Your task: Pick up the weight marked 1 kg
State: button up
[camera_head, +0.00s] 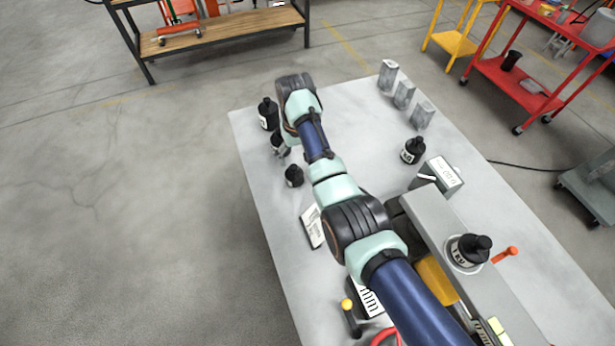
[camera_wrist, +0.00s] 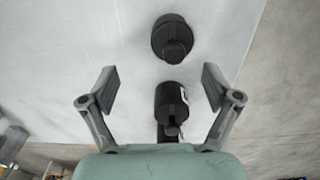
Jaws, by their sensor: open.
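Several black weights with white labels stand on the grey table. One weight (camera_head: 268,113) is at the far left corner, another (camera_head: 294,176) is nearer, and my gripper (camera_head: 279,143) is low between them, partly hidden by my arm. One more weight (camera_head: 413,150) stands right of my arm, and another (camera_head: 470,249) sits on a grey device with a blurred label. In the wrist view my gripper (camera_wrist: 158,82) is open, with a weight (camera_wrist: 171,100) between and below its fingers. A second weight (camera_wrist: 172,38) is beyond the fingertips. I cannot read the 1 kg mark on any weight.
The table (camera_head: 350,115) has bare room around the weights. Grey blocks (camera_head: 404,95) stand at its far right edge. A display box (camera_head: 440,175) and the long grey device (camera_head: 445,230) are right of my arm. A white card (camera_head: 312,228) lies left of it.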

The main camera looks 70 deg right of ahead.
aim_at(294, 173)
jog(key=shift+w+a, duration=0.1)
jog(key=shift+w+a+f, duration=0.15)
jog(key=shift+f, duration=0.3)
jog(key=shift+w+a+f, duration=0.1)
jog(key=shift+w+f, duration=0.05)
jog(key=shift+f, duration=0.3)
jog(key=shift+f+b, duration=0.3)
jog(key=shift+f, duration=0.1)
jog(key=f, duration=0.1)
jog(key=f+b, duration=0.1)
jog(key=f, duration=0.1)
jog(key=f+b, duration=0.1)
jog(key=f, duration=0.1)
jog(key=shift+w+a+f, duration=0.1)
jog(key=shift+a+f, duration=0.05)
jog(key=shift+a, duration=0.25)
jog(key=shift+d, duration=0.1)
jog(key=shift+r, duration=0.2)
grip_shut()
